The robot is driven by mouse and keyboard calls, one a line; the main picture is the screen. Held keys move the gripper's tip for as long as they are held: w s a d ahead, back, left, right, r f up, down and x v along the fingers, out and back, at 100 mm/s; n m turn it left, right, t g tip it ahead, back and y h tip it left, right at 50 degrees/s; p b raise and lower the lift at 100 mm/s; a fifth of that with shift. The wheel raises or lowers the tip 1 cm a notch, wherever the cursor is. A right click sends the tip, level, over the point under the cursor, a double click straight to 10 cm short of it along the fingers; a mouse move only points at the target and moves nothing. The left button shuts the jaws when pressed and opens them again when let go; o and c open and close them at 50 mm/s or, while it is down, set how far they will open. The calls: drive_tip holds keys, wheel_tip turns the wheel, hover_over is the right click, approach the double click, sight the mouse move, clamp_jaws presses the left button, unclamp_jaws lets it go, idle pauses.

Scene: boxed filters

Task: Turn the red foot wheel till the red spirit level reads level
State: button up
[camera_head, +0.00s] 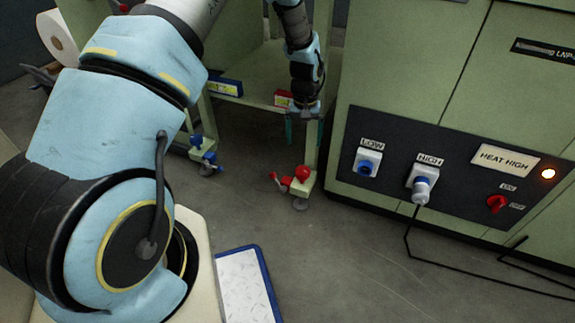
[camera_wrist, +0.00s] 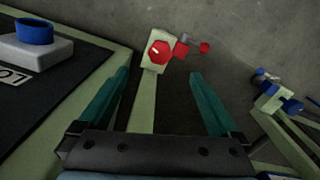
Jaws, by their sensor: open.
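The red foot wheel (camera_head: 302,173) sits on a pale green foot at the bottom of the stand's leg, with a red handle sticking out beside it. In the wrist view the red wheel (camera_wrist: 160,52) shows beyond and between my open fingers, apart from them. My gripper (camera_head: 303,128) points down above the wheel in the head view; its teal fingers also show in the wrist view (camera_wrist: 160,90), open and empty. The red spirit level (camera_head: 284,98) lies on the stand's shelf, partly hidden by my gripper; its reading is too small to tell.
A blue spirit level (camera_head: 226,87) lies on the same shelf, and a blue foot wheel (camera_head: 197,141) is on another leg. A green cabinet (camera_head: 400,60) with a black control panel (camera_head: 385,195) stands close at right. Black cables run over the floor.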

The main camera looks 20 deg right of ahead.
drive_tip(key=n, duration=0.2)
hover_over(303, 170)
wheel_tip(303, 170, down, 4)
drive_tip(key=f, duration=0.1)
wheel_tip(303, 170, down, 10)
drive_tip(key=b, duration=0.3)
drive_tip(key=shift+f, duration=0.15)
drive_tip(key=c, duration=1.4)
drive_tip(key=shift+o, duration=0.2)
drive_tip(key=shift+m+p, duration=0.35)
drive_tip(key=shift+m, duration=1.25)
drive_tip(key=o, duration=1.4)
drive_tip(key=shift+c, duration=0.2)
